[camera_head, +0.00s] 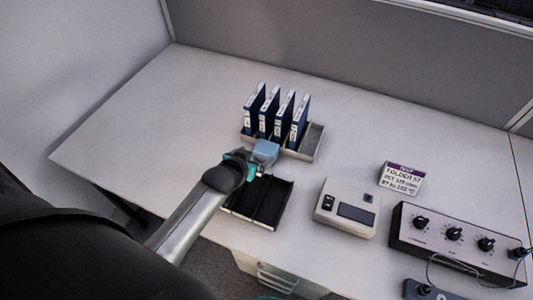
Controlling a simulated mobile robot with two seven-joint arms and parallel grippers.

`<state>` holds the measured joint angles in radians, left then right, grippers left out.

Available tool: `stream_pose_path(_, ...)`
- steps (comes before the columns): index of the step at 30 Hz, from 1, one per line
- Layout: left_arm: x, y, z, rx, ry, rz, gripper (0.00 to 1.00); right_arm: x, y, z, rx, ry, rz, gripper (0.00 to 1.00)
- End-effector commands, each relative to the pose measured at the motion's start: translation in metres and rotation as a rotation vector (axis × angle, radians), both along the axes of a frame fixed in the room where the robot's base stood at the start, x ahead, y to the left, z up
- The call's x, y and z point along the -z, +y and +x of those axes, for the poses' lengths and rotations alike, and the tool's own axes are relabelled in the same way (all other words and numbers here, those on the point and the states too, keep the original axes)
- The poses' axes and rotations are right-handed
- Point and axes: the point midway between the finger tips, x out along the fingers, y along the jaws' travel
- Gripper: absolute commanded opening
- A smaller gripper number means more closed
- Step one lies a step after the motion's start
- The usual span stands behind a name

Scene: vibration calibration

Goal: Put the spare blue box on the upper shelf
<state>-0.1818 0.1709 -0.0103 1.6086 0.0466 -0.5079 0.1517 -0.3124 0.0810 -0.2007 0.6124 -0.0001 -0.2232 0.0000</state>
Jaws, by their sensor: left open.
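My left gripper (262,158) reaches over the desk from the left, at the front edge of a grey tray (314,142). It is open; its fingers are small and hard to make out. A pale blue block shape (266,151) shows at the end of the arm; I cannot tell if it is a box or part of the gripper. Several dark blue box files (278,115) with white labels stand upright in a row in the grey tray. The tray's right end is empty. No upper shelf is in view. My right gripper is not in view.
A black divided tray (272,205) lies in front of the gripper and looks empty. To the right are a beige meter (346,208), a label card (401,179) and a control box with knobs (455,243). The left and back of the desk (165,110) are clear, with partitions behind.

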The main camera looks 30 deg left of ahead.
Motion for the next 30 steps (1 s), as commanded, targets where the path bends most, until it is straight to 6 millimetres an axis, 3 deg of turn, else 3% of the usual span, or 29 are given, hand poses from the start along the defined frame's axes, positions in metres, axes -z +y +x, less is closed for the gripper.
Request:
stream_pose_path(9, 0.021, 0.002, 0.027, 0.001, 0.000, 0.001, 1.00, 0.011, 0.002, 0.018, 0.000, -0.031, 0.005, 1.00)
stream_pose_path(14, 0.026, 0.002, 0.033, 0.001, 0.000, 0.001, 1.00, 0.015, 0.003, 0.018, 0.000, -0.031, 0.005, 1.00)
stream_pose_path(24, 0.051, 0.004, 0.064, 0.001, 0.000, 0.001, 1.00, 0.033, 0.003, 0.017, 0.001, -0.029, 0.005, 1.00)
stream_pose_path(30, 0.053, 0.005, 0.069, 0.001, 0.000, 0.001, 1.00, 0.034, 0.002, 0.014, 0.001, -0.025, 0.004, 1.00)
